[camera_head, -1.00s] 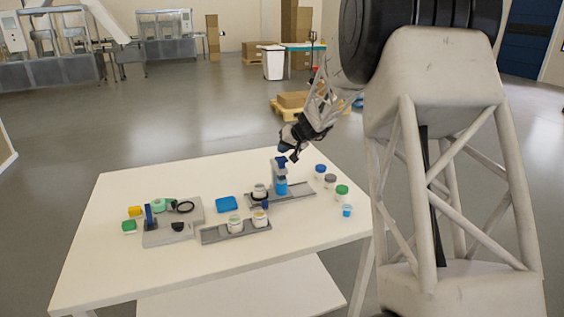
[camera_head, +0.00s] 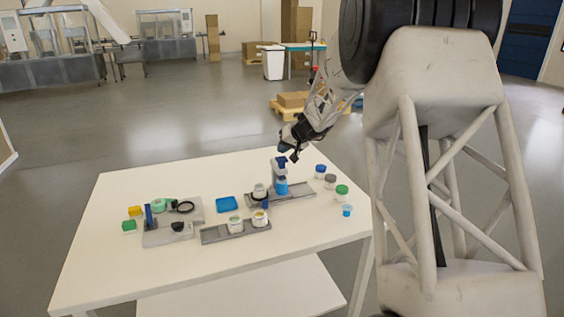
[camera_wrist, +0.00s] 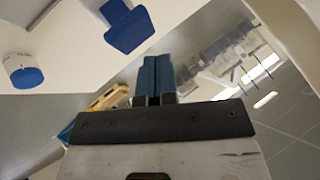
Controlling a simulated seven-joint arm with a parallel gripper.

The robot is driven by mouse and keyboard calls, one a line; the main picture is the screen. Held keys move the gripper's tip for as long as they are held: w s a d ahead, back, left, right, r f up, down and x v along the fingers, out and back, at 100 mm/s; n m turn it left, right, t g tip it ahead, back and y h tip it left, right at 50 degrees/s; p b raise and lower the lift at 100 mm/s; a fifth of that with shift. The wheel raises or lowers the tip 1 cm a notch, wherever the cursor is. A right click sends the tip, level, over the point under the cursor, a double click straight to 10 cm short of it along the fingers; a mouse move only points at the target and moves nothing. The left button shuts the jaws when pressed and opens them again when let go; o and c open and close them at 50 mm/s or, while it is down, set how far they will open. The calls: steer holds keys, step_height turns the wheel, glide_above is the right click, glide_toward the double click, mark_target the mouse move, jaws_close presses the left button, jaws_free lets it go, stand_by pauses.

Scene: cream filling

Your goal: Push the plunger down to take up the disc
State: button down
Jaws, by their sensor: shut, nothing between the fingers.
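I cannot make out the disc.
Jars with blue (camera_head: 320,171), grey (camera_head: 330,181) and green (camera_head: 342,190) lids stand right of the rail. A second rail (camera_head: 215,237) holds two jars in front. A blue tray (camera_head: 226,204) and a grey fixture (camera_head: 160,238) are left. The table's front is clear.

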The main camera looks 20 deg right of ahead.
steer(key=shift+f, duration=1.4)
stand_by(2.1)
steer(key=shift+r, duration=1.35)
steer(key=shift+r, duration=0.1)
steer(key=shift+r, duration=2.95)
steer(key=shift+a, duration=0.1)
